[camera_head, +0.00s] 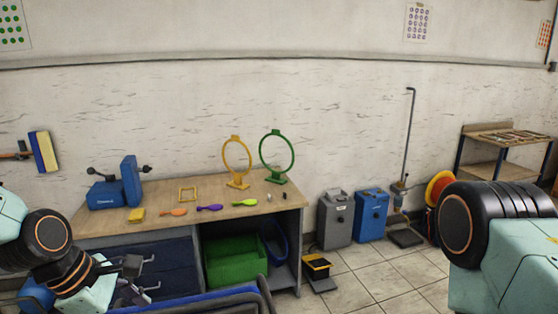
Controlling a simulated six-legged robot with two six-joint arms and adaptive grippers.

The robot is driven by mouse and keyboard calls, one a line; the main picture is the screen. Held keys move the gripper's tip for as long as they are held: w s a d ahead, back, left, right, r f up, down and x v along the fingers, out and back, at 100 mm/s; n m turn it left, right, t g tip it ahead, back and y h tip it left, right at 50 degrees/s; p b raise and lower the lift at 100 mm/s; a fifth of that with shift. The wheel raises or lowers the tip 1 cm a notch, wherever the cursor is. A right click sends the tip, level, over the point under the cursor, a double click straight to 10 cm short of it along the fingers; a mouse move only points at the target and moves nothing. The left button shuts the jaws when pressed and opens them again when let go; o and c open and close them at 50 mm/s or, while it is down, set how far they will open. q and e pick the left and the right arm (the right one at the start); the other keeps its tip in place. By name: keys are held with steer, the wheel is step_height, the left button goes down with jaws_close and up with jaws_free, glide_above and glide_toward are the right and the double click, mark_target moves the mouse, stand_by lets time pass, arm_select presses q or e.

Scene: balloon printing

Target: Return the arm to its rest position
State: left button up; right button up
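My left arm comes in from the lower left. My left gripper (144,279) is low in front of the workbench (100,226), with its dark fingers apart and nothing seen between them. Part of my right arm fills the lower right, but its gripper is out of view. A blue machine (107,194) stands at the bench's left end. A yellow ring stand (237,182) and a green ring stand (279,180) stand at the back.
A green bin (235,262) sits under the bench. A grey canister (336,218) and a blue canister (372,214) stand right of it, with a yellow-topped pedal (318,268) on the floor. A shelf table (505,137) stands far right. Tiled floor (385,278) is open between.

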arm_select(q)
steer(key=w+m+t, duration=0.2)
steer(key=w+m, duration=0.2)
steer(key=m, duration=0.1)
steer(key=s+f+m+y+b, duration=0.1)
steer(key=s+f+m+b, duration=0.3)
steer(key=f, duration=0.6)
steer(key=s+f+m+y+b, duration=0.2)
steer(key=s+f+m+b, duration=0.3)
steer(key=f, duration=0.6)
steer(key=s+d+f+m+g+y+b, duration=0.1)
steer(key=s+f+m+g+b, duration=0.3)
steer(key=s+f, duration=1.5)
steer(key=m+b, duration=0.1)
steer(key=b, duration=0.3)
steer(key=shift+d+f+m+g, duration=0.25)
steer(key=shift+d+m+g, duration=0.05)
steer(key=shift+d, duration=0.05)
arm_select(e)
step_height(320, 180, down, 17)
steer(key=shift+w, duration=0.4)
arm_select(q)
steer(key=shift+s, duration=0.1)
arm_select(e)
steer(key=shift+r, duration=0.1)
steer(key=shift+w, duration=0.1)
